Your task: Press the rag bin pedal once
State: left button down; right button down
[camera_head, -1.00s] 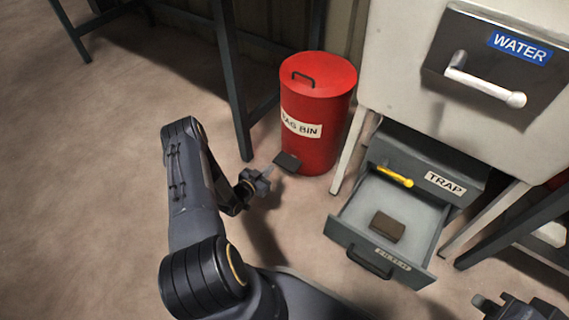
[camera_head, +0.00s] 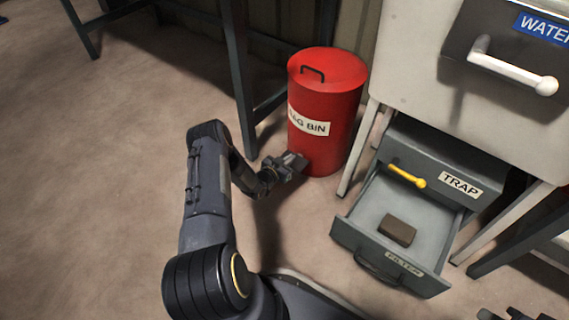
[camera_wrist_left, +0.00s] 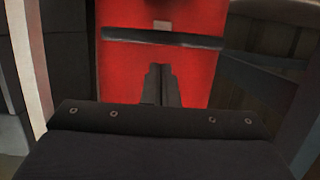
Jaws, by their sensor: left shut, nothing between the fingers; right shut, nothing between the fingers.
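The red rag bin (camera_head: 335,110) stands on the floor, closed by its lid with a black handle. My left gripper (camera_head: 298,160) is low at the bin's front, over the place of the black pedal. The pedal is mostly hidden by the gripper there, and I cannot tell whether they touch. In the left wrist view the shut, empty fingers (camera_wrist_left: 160,84) point at the red bin wall (camera_wrist_left: 115,75); a dark band crosses the bin beyond them. My right gripper (camera_head: 515,314) is only partly in view at the bottom right edge.
A dark table leg (camera_head: 238,80) stands just left of the bin. To the right, an open grey drawer (camera_head: 350,235) holds a brown block (camera_head: 397,231), below a yellow trap handle (camera_head: 406,176) and a white water cabinet (camera_head: 415,60). Floor at left is clear.

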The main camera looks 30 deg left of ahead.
pick_arm(q)
jog(key=shift+f, duration=0.8)
pick_arm(e)
jog(key=shift+f, duration=0.5)
pick_arm(q)
jog(key=shift+f, duration=0.1)
